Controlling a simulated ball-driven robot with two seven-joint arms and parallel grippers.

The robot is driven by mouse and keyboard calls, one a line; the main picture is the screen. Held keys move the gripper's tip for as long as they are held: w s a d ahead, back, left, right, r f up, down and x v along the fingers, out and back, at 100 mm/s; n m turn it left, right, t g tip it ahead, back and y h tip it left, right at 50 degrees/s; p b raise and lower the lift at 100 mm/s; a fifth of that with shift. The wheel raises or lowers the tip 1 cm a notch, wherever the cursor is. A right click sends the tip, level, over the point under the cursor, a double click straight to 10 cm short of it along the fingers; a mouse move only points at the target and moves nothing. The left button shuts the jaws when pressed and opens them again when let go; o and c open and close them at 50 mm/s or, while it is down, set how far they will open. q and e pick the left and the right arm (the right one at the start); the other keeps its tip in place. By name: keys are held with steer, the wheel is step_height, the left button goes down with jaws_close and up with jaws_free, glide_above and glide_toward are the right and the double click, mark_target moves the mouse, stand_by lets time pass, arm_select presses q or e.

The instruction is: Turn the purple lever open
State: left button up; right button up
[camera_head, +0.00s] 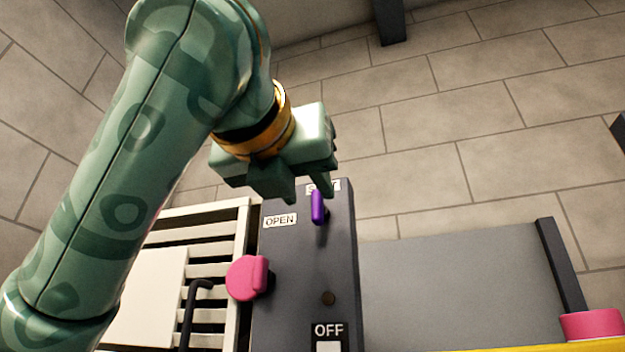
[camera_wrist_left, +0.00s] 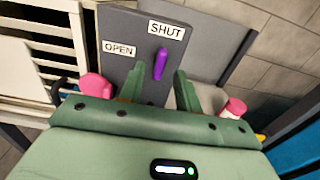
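The purple lever (camera_head: 318,207) stands upright on a dark grey panel (camera_head: 300,280), just below the "SHUT" label, which is partly hidden by my gripper in the head view. The "OPEN" label (camera_head: 280,220) is to the lever's left. My left gripper (camera_head: 309,194) is open, its fingers pointing down at the panel's top. In the left wrist view, the lever (camera_wrist_left: 160,64) appears between the two spread fingers, near their tips, with no clear contact. I cannot tell the remaining depth. My right gripper is in neither view.
A pink knob (camera_head: 246,278) sticks out at the panel's left edge, beside a white slatted grille (camera_head: 205,232) and a black hook (camera_head: 188,305). An "OFF" label (camera_head: 328,330) is low on the panel. A grey sheet (camera_head: 450,290) and a pink object (camera_head: 592,324) are at right.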

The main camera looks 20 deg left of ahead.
mark_target(315, 201)
arm_select(q)
steer(key=shift+w+r+p, duration=0.15)
steer(key=shift+w+p, duration=0.35)
steer(key=shift+w, duration=0.55)
steer(key=shift+w+d, duration=0.1)
steer(key=shift+w, duration=0.35)
jaws_close()
